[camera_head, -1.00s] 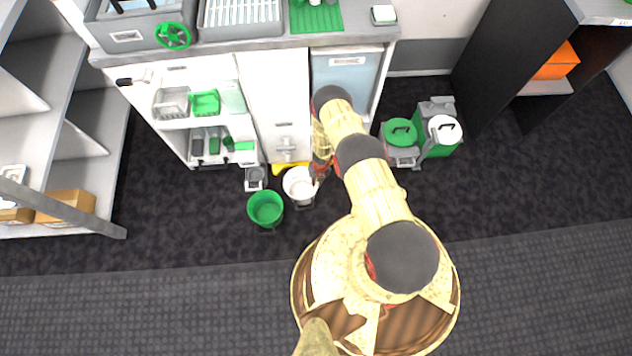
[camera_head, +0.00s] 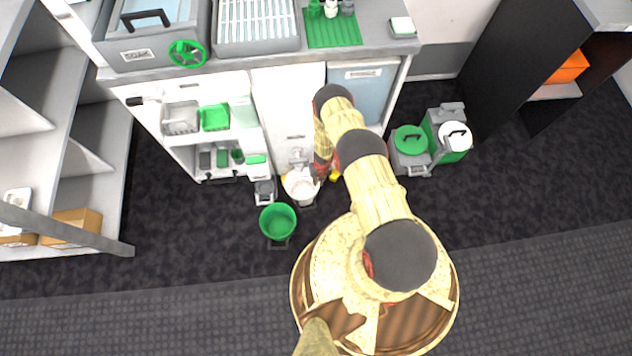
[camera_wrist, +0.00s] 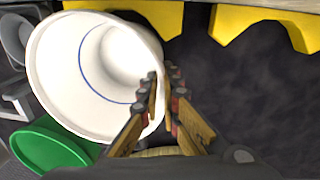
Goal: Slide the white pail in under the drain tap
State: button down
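The white pail (camera_head: 301,190) stands upright on the dark floor in front of the white cabinet. A pale drain tap (camera_head: 298,156) sticks out low on the cabinet front, and the pail's back rim is just below it in the head view. The pail (camera_wrist: 62,70) fills the left of the wrist view; it looks empty, with a blue ring line inside. My gripper (camera_wrist: 163,84) has one finger inside the rim and one outside, closed on the pail's wall. In the head view my arm partly hides the gripper. The tap is not identifiable in the wrist view.
A green pail (camera_head: 278,222) stands close at the front left of the white pail. A small grey container (camera_head: 264,188) is left of it. Yellow pieces (camera_wrist: 262,22) lie at the cabinet's foot. Green-lidded grey equipment (camera_head: 409,142) stands to the right.

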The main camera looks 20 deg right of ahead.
jog(key=shift+w, duration=0.4)
jog(key=shift+r, duration=0.1)
